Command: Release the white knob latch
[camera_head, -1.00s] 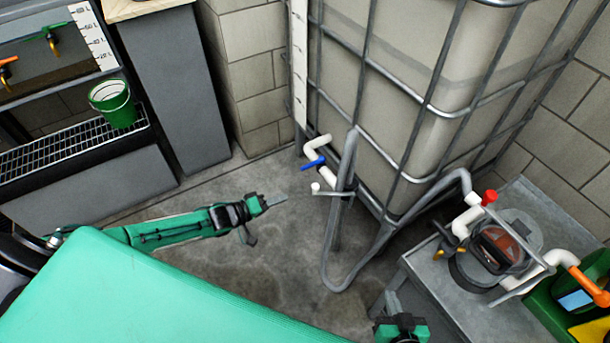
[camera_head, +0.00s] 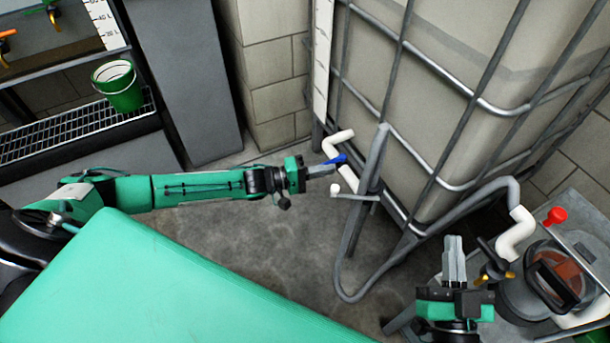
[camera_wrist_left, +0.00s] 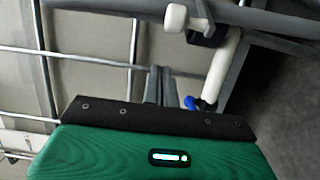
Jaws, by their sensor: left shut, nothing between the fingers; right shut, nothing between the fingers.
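The white knob (camera_head: 335,189) sits on the end of a short grey lever (camera_head: 360,197) at the bent grey tube frame (camera_head: 373,165). It also shows near the top of the left wrist view (camera_wrist_left: 175,17). My left gripper (camera_head: 322,170) is shut and empty, pointing right, just up and left of the knob in the head view. Its fingers (camera_wrist_left: 160,86) show in the wrist view, apart from the knob. The blue valve handle (camera_head: 335,159) is close to the fingertips; I cannot tell whether they touch. My right gripper (camera_head: 454,262) is shut and empty, pointing up.
The caged tank (camera_head: 440,120) stands behind the tube frame. White pipe (camera_head: 347,178) runs by the blue handle. A pump (camera_head: 550,275) with a red-handled valve (camera_head: 556,216) is right of my right gripper. A green bucket (camera_head: 120,88) is far left. Bare floor (camera_head: 250,235) lies below my left arm.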

